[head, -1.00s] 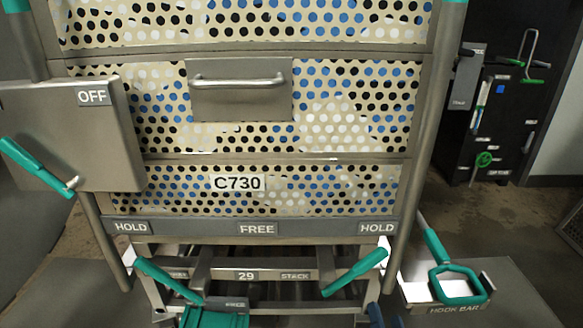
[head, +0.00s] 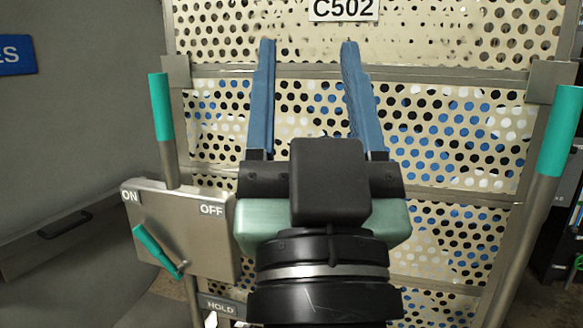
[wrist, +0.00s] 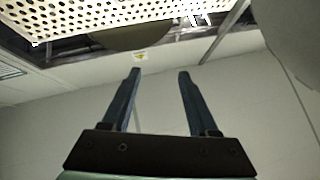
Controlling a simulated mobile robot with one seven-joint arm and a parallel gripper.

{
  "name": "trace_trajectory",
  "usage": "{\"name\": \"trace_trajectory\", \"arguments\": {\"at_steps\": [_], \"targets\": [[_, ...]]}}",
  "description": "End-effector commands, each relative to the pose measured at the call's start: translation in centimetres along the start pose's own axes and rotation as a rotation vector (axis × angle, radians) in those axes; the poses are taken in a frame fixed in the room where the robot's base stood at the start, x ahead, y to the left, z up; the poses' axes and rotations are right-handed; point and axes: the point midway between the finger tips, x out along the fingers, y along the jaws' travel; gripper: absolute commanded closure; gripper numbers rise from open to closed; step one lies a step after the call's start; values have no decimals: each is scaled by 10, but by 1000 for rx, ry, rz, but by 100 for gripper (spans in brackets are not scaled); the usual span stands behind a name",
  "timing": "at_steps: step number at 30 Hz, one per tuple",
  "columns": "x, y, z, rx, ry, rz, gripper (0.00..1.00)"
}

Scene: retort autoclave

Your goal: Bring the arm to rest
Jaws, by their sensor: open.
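My gripper (head: 310,95) is open and empty in the head view, its two blue fingers pointing up and well apart. It stands in front of a perforated cream panel stack (head: 460,120) labelled C502; any gap between fingers and panels is hard to judge. In the wrist view my gripper (wrist: 157,75) also shows both fingers apart with nothing between them. A perforated edge (wrist: 90,15) crosses the top of that view. My wrist hides the lower middle of the stack.
A grey box (head: 195,225) marked ON and OFF, with a green-handled lever (head: 158,250), is at the left. Upright posts with green grips stand left (head: 160,120) and right (head: 560,135) of the stack. A HOLD label (head: 221,307) shows below. A smooth grey surface (head: 80,130) fills the far left.

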Motion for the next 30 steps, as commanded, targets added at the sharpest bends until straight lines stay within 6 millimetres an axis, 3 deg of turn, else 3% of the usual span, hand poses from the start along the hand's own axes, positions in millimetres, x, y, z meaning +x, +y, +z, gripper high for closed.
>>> {"name": "trace_trajectory", "arguments": {"at_steps": [1, 3, 8, 30], "targets": [[13, -11, -42, -16, 62, -3, 40], [21, -19, -82, -37, 122, 7, 40], [55, -17, -111, -36, 100, 9, 40], [207, -21, -284, -35, 97, 8, 40]]}}
